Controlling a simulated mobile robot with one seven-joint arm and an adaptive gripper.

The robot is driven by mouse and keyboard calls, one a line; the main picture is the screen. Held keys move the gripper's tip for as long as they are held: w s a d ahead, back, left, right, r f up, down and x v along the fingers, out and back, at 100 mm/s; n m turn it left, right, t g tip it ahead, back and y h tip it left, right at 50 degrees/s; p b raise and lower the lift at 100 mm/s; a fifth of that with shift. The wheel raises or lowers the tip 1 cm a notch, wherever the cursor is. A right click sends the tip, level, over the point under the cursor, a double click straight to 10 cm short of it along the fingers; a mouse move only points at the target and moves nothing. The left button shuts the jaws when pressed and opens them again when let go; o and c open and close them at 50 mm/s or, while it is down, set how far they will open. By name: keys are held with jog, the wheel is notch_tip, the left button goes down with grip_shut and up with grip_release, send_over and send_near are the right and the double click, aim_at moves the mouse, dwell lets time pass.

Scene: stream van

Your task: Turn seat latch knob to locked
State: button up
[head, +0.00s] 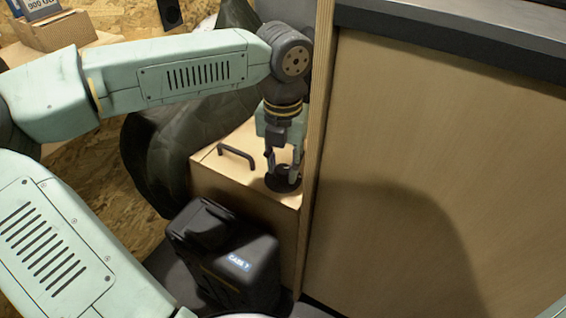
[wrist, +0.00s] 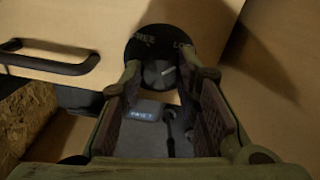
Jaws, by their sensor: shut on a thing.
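The seat latch knob (wrist: 158,76) is a round dark knob on a black dial plate (wrist: 142,40), set in the top of a pale wooden seat box (head: 240,178). A pale pointer line on the knob slants to the upper right, towards the LOCK side. My gripper (head: 283,173) points down over the plate, its fingers shut on the knob from both sides. In the head view the fingers partly hide the knob.
A black bar handle (head: 237,156) stands on the box top, left of the knob. A tall wooden panel (head: 420,150) rises close at the right. A black case (head: 235,265) with a lit label stands in front of the box. A dark bag-like bulk (head: 160,150) lies behind at left.

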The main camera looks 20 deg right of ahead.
aim_at(283, 169)
dwell(0.3)
jog(key=o, duration=1.2)
jog(key=shift+c, duration=0.2)
notch_tip(283, 169, up, 12)
